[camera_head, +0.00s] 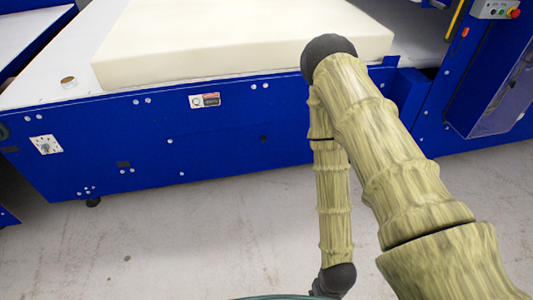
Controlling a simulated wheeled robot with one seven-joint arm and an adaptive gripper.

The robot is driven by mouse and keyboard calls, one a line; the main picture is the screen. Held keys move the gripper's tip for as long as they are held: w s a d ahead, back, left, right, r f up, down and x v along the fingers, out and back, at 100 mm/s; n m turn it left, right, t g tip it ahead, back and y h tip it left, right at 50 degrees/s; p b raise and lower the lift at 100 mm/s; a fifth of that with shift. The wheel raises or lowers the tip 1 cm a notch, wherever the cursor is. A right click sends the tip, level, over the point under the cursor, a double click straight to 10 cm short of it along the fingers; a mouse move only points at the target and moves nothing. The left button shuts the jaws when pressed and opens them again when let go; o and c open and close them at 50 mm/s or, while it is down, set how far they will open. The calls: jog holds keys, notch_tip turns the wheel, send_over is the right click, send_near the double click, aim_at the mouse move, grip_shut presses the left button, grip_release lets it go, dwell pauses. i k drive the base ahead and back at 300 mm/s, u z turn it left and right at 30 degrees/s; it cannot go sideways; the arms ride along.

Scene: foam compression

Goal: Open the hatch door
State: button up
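A blue-framed panel with a greyish, see-through-looking face (492,98) stands at the right edge on the blue machine. It may be the hatch door, but I cannot tell for sure. It looks closed, and the frame cuts off part of it. My arm crosses the view from the lower right up to its dark elbow, then down to a dark wrist joint at the bottom edge. The wrist is left of the panel and well apart from it. My gripper is outside the picture, below the bottom edge.
A cream foam block (240,40) lies on the machine's white bed (35,88). The blue machine side (215,150) runs across the view. A control box with a red button (513,13) is at the top right. Bare grey concrete floor (180,240) lies in front.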

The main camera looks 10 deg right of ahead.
aim_at(199, 152)
jog(key=k, duration=0.6)
jog(key=u, duration=0.7)
jog(key=i, duration=1.15)
jog(key=z, duration=0.25)
